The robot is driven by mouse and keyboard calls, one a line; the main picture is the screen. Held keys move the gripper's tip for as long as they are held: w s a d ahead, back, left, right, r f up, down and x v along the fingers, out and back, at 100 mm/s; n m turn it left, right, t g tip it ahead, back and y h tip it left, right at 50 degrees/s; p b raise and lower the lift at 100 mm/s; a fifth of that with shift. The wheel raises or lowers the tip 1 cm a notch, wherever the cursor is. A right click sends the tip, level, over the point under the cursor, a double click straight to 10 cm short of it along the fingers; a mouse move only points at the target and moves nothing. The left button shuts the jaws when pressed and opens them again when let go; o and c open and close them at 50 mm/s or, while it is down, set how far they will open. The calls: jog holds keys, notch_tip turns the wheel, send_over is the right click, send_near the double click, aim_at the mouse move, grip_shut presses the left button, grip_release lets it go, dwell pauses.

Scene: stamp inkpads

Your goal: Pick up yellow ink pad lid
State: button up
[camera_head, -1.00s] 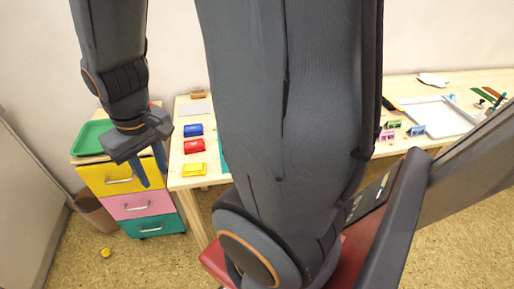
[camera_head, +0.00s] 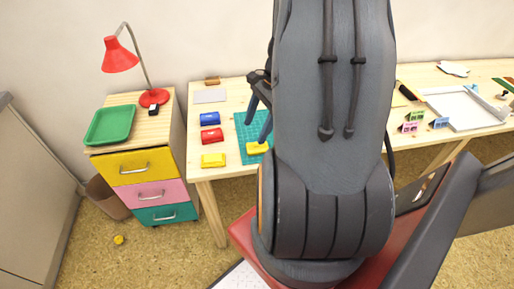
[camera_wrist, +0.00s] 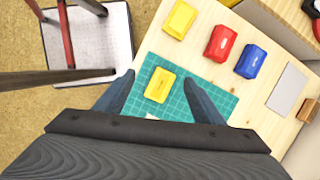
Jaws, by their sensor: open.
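A yellow ink pad piece (camera_wrist: 160,84) lies on the green cutting mat (camera_wrist: 222,97); it also shows in the head view (camera_head: 257,148). I cannot tell for sure whether it is the lid alone. My gripper (camera_wrist: 159,80) is open, with its two blue-grey fingers pointing down above the mat, one on each side of this piece in the wrist view. In the head view my gripper (camera_head: 261,118) appears above the piece, apart from it. A second yellow ink pad (camera_head: 213,160) stands left of the mat, near the table's front edge, and shows at the wrist view's top (camera_wrist: 180,18).
Red (camera_head: 211,135) and blue (camera_head: 210,118) ink pads stand in a row behind the second yellow one. A grey sheet (camera_head: 210,95) lies farther back. A drawer cabinet (camera_head: 140,165) with a red lamp (camera_head: 120,55) and green tray (camera_head: 109,126) stands left. My arm hides the table's middle.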

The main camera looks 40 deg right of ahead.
aim_at(257, 147)
jog(key=d+m, duration=0.1)
jog(key=d+f+m, duration=0.1)
jog(key=d, duration=0.1)
jog(key=s+d+f+m, duration=0.1)
jog(key=shift+s+d+f+m+t, duration=0.1)
jog(key=shift+d+f+m+t, duration=0.1)
jog(key=shift+m+t, duration=0.15)
jog(key=shift+f+y, duration=0.2)
jog(key=shift+y, duration=0.1)
jog(key=shift+w+p+x, duration=0.15)
jog(key=shift+p+x, duration=0.25)
jog(key=shift+x, duration=1.4)
jog(key=shift+w+p+x, duration=0.15)
jog(key=shift+p+x, duration=0.25)
jog(key=shift+x, duration=1.4)
jog(key=shift+d, duration=0.15)
jog(key=c, duration=1.1)
